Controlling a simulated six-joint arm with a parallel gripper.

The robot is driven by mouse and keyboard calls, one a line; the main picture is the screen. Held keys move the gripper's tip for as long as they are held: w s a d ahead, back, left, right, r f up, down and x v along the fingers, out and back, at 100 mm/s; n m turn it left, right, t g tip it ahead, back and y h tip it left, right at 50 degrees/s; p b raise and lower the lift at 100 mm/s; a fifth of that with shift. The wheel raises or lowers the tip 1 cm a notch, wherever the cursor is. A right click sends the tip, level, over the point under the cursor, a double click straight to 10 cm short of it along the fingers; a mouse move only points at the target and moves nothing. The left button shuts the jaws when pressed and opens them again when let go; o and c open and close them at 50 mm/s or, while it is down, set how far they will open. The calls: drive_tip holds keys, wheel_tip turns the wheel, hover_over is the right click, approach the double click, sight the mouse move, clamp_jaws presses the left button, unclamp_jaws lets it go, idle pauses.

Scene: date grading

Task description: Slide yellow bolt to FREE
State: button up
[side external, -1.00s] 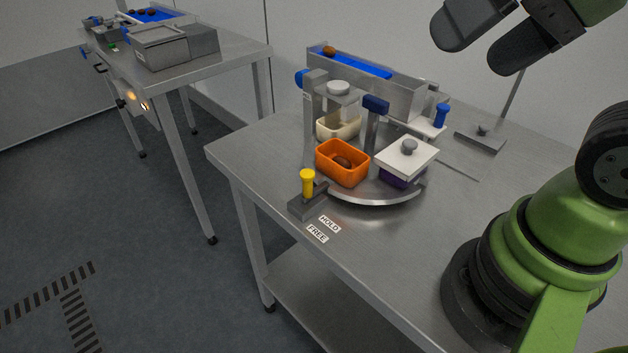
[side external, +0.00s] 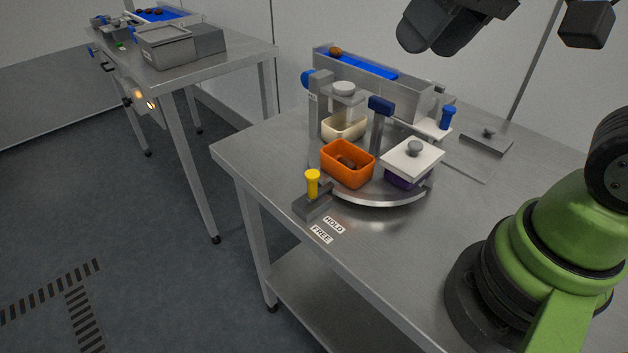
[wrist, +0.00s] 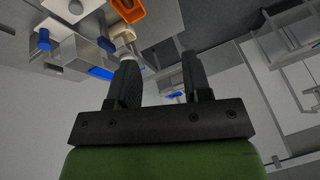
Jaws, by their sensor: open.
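The yellow bolt (side external: 312,184) stands upright as a knob on a grey block (side external: 308,208) at the table's near left edge, beside the curved metal turntable (side external: 380,203). A HOLD label (side external: 334,225) and a FREE label (side external: 321,234) lie on the table to the right of the block, HOLD nearer the turntable. I cannot tell exactly which label the bolt lines up with. My gripper (side external: 440,36) is high above the table at the top of the side view, far from the bolt. In the wrist view my gripper (wrist: 160,78) is open and empty. The bolt is not identifiable there.
On the turntable are an orange bin (side external: 347,170) holding dates, a cream bin (side external: 345,130) and a purple bin (side external: 400,182) under a white lid (side external: 413,158). A blue-topped post (side external: 380,106) stands among them. The front tabletop is clear.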

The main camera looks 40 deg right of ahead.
drive_tip(key=w+a+f+n+g, duration=0.25)
drive_tip(key=w+f, duration=0.25)
drive_tip(key=w, duration=0.3)
drive_tip(key=n+g+h, duration=0.2)
drive_tip(key=n+g, duration=0.1)
hover_over(313, 174)
wheel_tip(313, 174, down, 12)
wheel_tip(313, 174, down, 10)
drive_tip(key=shift+r, duration=0.1)
drive_tip(key=shift+c, duration=0.3)
